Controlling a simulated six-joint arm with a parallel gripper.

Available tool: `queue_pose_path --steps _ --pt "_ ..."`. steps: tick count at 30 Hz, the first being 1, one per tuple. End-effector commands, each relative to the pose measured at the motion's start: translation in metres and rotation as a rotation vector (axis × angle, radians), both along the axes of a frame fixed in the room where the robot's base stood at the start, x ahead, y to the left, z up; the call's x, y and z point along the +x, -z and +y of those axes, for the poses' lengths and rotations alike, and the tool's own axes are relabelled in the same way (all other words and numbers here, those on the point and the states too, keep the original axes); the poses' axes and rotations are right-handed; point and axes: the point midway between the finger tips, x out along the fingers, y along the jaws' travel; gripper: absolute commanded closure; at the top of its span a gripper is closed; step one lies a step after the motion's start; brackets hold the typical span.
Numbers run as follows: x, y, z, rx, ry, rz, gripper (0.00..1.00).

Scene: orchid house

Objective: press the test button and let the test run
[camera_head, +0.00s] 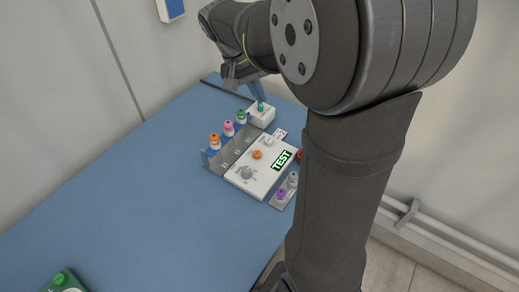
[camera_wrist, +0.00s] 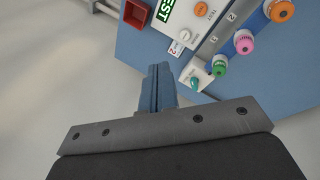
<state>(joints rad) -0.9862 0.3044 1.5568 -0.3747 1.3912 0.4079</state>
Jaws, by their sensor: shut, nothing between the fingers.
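A white block (camera_wrist: 197,73) with a teal-topped item stands close to my fingers. Purple and grey-capped vials (camera_head: 281,194) stand front right.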

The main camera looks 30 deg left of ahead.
Motion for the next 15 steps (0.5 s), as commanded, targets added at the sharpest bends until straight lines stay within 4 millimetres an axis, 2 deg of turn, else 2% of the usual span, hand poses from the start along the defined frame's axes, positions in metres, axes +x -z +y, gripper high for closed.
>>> queue_pose_path --steps 1,6,10,15 --pt "-0.003 0.019 0.0 -0.079 -0.134 -0.011 1.0" --pt "-0.007 0.064 0.001 -0.331 -0.582 -0.041 1.0" --pt "-0.012 0.088 0.004 -0.489 -0.857 -0.043 1.0" --pt "-0.016 0.103 0.008 -0.611 -1.063 -0.038 1.0"
